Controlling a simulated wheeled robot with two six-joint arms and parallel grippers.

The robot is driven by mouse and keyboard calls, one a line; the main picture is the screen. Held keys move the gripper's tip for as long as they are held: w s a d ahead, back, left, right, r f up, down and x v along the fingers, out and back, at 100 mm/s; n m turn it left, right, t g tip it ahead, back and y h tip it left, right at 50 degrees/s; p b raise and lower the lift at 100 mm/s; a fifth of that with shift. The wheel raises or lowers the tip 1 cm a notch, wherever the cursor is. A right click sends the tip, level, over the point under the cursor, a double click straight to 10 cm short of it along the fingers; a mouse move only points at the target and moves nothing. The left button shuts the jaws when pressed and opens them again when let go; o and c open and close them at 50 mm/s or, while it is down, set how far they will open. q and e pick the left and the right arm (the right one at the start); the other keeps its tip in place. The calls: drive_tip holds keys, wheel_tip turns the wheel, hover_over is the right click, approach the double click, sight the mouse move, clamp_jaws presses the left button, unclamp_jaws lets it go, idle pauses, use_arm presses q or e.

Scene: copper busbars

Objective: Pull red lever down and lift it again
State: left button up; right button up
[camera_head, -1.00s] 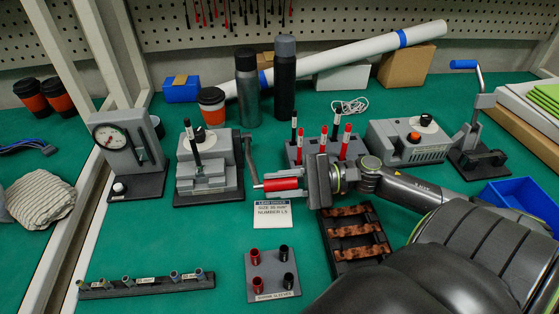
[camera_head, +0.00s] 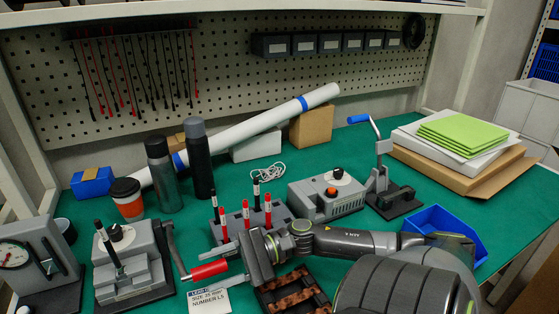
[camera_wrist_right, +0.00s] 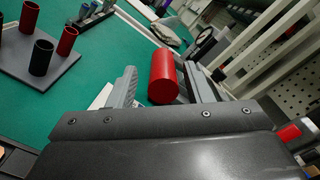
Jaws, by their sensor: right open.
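The red lever (camera_head: 209,270) is a red cylindrical grip on a grey crank arm at the right side of a grey bench press (camera_head: 131,262). The crank slopes down toward the front, with the grip at its low end. My right gripper (camera_head: 223,265) is open, its fingers on either side of the grip. In the right wrist view, the red grip (camera_wrist_right: 163,80) stands between the two fingers (camera_wrist_right: 165,88), with a visible gap to the left finger; contact with the right finger is unclear. My left gripper is not in view.
A rack of red and black tools (camera_head: 243,222) stands behind my right gripper. A white label card (camera_head: 208,299) lies below the grip.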

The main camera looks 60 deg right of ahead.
drive_tip(key=p+v, duration=0.4)
drive_tip(key=v, duration=1.1)
drive_tip(key=shift+s+d, duration=0.1)
drive_tip(key=shift+d, duration=0.25)
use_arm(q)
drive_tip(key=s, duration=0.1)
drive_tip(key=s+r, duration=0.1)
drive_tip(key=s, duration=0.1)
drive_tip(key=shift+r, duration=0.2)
